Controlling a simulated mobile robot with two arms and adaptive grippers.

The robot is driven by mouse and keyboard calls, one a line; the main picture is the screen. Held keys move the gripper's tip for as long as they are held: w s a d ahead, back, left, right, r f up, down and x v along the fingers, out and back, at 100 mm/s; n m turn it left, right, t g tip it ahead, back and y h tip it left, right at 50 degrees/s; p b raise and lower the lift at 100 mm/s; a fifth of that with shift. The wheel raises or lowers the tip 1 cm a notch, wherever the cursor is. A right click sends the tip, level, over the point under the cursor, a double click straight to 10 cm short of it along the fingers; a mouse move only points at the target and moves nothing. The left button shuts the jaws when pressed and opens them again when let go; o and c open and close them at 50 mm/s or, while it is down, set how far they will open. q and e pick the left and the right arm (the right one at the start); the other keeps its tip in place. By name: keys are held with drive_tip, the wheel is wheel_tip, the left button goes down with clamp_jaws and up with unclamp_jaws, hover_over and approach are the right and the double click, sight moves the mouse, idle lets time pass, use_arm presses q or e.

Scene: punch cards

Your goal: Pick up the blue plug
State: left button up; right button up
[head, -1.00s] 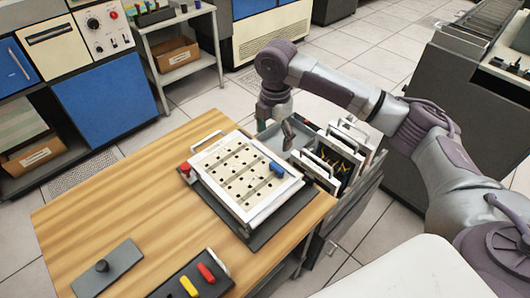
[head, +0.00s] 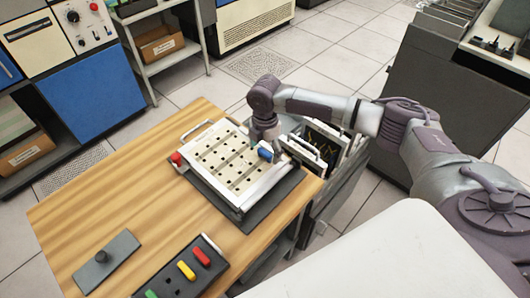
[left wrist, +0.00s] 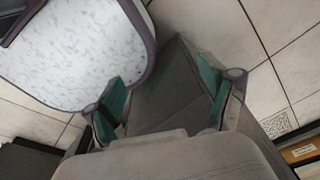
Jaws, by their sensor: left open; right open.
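The blue plug (head: 265,154) sits on the right part of the white perforated board (head: 222,170), which lies on the wooden table (head: 95,209). My right gripper (head: 264,149) is open, pointing down at the blue plug from above; its fingers partly hide the plug. I cannot tell whether they touch it. My left gripper (left wrist: 165,100) is open and empty in the left wrist view, over part of my own body and the floor. It is not in the head view.
Open file drawers (head: 310,150) stand beside the table's right edge.

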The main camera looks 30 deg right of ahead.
drive_tip(key=shift+f, duration=0.6)
drive_tip(key=c, duration=1)
use_arm(q)
drive_tip(key=shift+s, duration=0.7)
